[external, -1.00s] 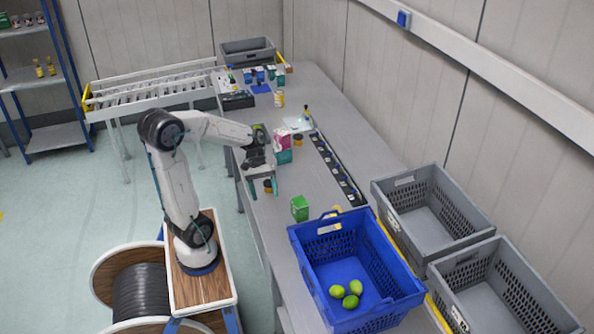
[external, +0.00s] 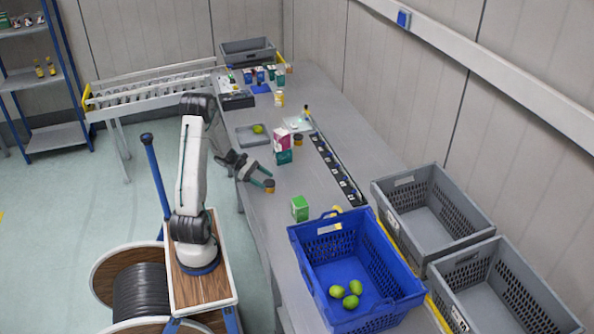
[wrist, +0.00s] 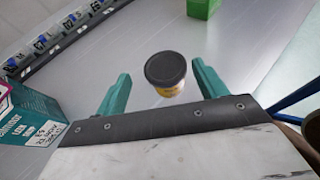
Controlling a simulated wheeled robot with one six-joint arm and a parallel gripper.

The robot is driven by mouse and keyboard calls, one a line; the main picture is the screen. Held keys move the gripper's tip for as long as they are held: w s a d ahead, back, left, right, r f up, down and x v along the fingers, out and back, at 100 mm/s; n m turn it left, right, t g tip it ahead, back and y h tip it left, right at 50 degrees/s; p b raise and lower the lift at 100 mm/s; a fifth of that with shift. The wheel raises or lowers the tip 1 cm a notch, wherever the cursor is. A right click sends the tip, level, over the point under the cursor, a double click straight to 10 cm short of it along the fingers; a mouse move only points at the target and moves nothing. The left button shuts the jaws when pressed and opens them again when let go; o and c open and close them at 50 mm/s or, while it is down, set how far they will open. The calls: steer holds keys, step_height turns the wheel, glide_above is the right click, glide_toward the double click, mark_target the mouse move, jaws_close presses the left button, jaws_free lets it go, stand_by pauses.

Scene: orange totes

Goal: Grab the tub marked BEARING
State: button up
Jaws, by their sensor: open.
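A small tub (wrist: 166,74) with a dark lid and a yellowish label stands upright between the fingers in the wrist view; its label is too small to read. It also shows near the bench's left edge in the external view (external: 269,187). My gripper (external: 262,178) is open and low over the bench beside this tub, with its teal fingers (wrist: 160,84) on either side of the tub and a gap visible on the left. A similar dark-lidded tub (external: 298,140) stands farther back beside the stacked cartons, its marking unreadable.
Pink and teal cartons (external: 283,150) stand behind my gripper, close to its left in the wrist view. A green carton (external: 299,208) and a blue crate (external: 305,249) with limes are nearer. A row of dark bins (external: 336,170) runs along the bench. A grey tray (external: 243,139) holds a lime.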

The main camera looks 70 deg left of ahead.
mark_target(269, 182)
steer(key=x, duration=0.4)
steer(key=shift+s+d, duration=0.25)
steer(key=shift+w+d+f, duration=0.2)
steer(key=shift+w+d, duration=0.15)
steer(key=shift+w, duration=0.1)
steer(key=c, duration=1)
steer(key=shift+r, duration=0.15)
